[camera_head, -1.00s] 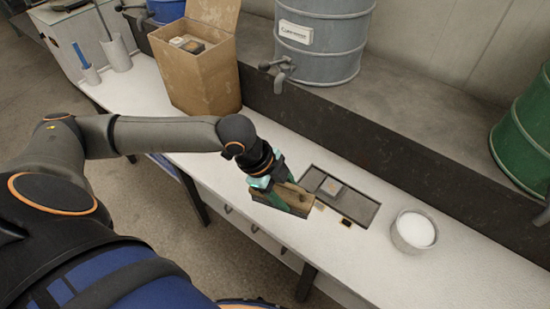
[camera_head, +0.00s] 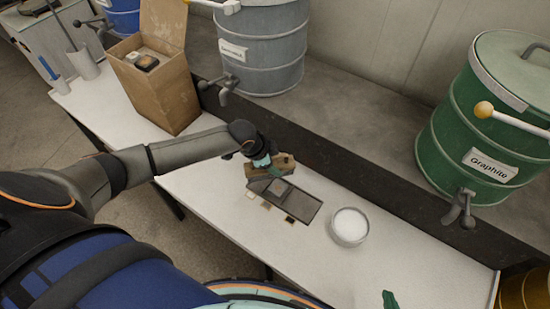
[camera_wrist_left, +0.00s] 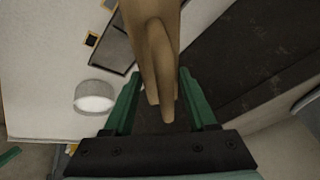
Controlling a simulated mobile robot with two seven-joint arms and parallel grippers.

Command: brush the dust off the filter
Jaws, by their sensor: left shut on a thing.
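My left gripper (camera_head: 261,163) is shut on a wooden brush (camera_head: 285,163), held at the far left end of a dark shallow tray (camera_head: 304,207). The left wrist view shows the brush's wood (camera_wrist_left: 155,45) between the green fingers; I cannot make out its bristles. A grey square piece (camera_head: 279,187), perhaps the filter, lies at the tray's left part, close below the brush. I cannot tell whether the brush touches it. A green fingertip of my right gripper (camera_head: 390,300) shows at the bottom edge; the rest is out of view.
A round bowl of white material (camera_head: 350,226) stands right of the tray. Small square pieces (camera_head: 290,219) lie along its near side. A cardboard box (camera_head: 156,85) stands behind left. Grey (camera_head: 262,50) and green (camera_head: 480,130) drums stand on the ledge behind. The white bench front right is clear.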

